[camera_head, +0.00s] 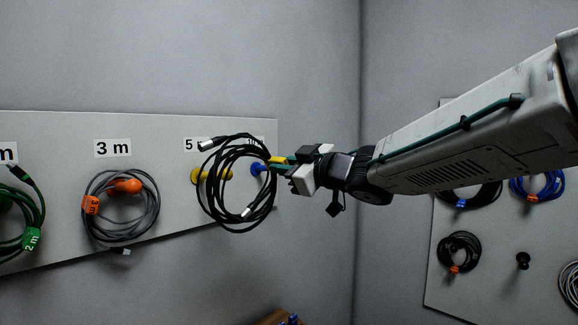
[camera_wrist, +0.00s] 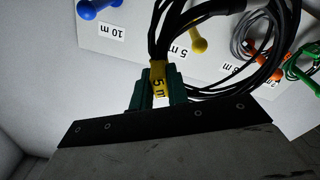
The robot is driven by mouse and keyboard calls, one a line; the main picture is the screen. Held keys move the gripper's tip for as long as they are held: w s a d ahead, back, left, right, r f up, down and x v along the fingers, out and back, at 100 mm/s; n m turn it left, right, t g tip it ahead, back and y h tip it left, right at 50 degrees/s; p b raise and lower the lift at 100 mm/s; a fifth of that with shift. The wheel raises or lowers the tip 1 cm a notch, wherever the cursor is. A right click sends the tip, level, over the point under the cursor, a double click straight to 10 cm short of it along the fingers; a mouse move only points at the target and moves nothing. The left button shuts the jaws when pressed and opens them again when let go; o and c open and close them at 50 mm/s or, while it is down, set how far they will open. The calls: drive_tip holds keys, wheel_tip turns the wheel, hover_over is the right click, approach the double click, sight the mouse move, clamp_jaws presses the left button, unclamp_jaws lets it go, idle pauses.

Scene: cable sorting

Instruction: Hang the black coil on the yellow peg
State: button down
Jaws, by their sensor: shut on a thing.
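The black coil (camera_head: 238,155) hangs from my gripper (camera_head: 285,161) in front of the board in the head view. In the wrist view my gripper (camera_wrist: 155,90) is shut on the coil's yellow "5 m" tag (camera_wrist: 158,81), and the black loops (camera_wrist: 225,85) spread to the right. The yellow peg (camera_head: 205,176) shows behind the coil in the head view, partly covered by its strands. In the wrist view the yellow peg (camera_wrist: 197,41) shows beyond the coil, by the 5 m label. I cannot tell whether the peg passes through the loop.
A blue peg (camera_head: 257,168) sits just right of the yellow peg, bare in the wrist view. A grey coil (camera_head: 100,235) hangs on the orange peg (camera_head: 126,186) to the left, with a green coil (camera_head: 40,205) farther left. A second board (camera_head: 490,290) with coils stands at the right.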

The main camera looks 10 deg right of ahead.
drive_tip(key=w+a+f, duration=0.2)
drive_tip(key=w+a, duration=0.2)
drive_tip(key=w, duration=0.3)
drive_tip(key=w+a+f, duration=0.3)
drive_tip(key=w+a, duration=0.2)
drive_tip(key=w, duration=0.2)
drive_tip(key=shift+a+f, duration=0.15)
drive_tip(key=shift+a, duration=0.15)
idle(1.3)
drive_tip(key=shift+f, duration=0.1)
idle(0.4)
drive_tip(key=c, duration=1.3)
unclamp_jaws()
